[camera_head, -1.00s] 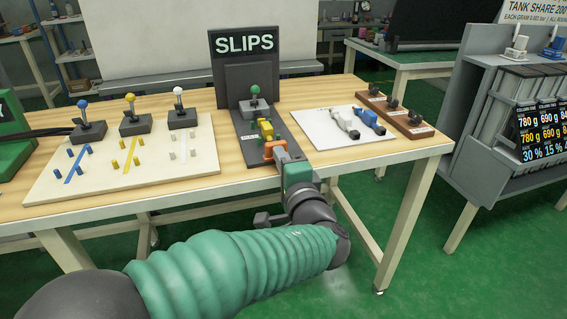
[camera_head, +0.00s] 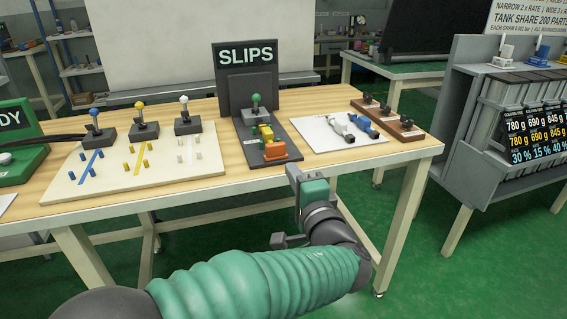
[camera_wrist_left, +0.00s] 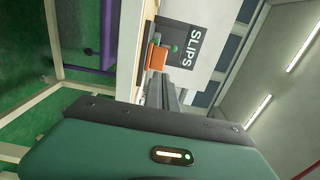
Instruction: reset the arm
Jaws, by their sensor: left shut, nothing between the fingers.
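My left arm comes in from the bottom of the head view. Its gripper (camera_head: 292,172) is shut and empty, just off the table's front edge. In front of it stands the dark SLIPS board (camera_head: 291,146) with an upright sign (camera_head: 247,57). On the board are a green-knobbed lever (camera_head: 256,105), a yellow piece (camera_head: 266,132) and an orange block (camera_head: 275,150) at the near end. The gripper is apart from the orange block. The left wrist view shows the closed fingers (camera_wrist_left: 172,92) pointing toward the orange block (camera_wrist_left: 156,57) and the SLIPS sign (camera_wrist_left: 191,46). My right gripper is not in view.
A pale board (camera_head: 205,165) with three levers and several pegs lies left on the table (camera_head: 235,190). A green box (camera_head: 22,165) is at far left. A white plate (camera_head: 310,139) with grey and blue pieces and a brown rack (camera_head: 400,130) lie right. A grey column stand (camera_head: 455,140) is beyond.

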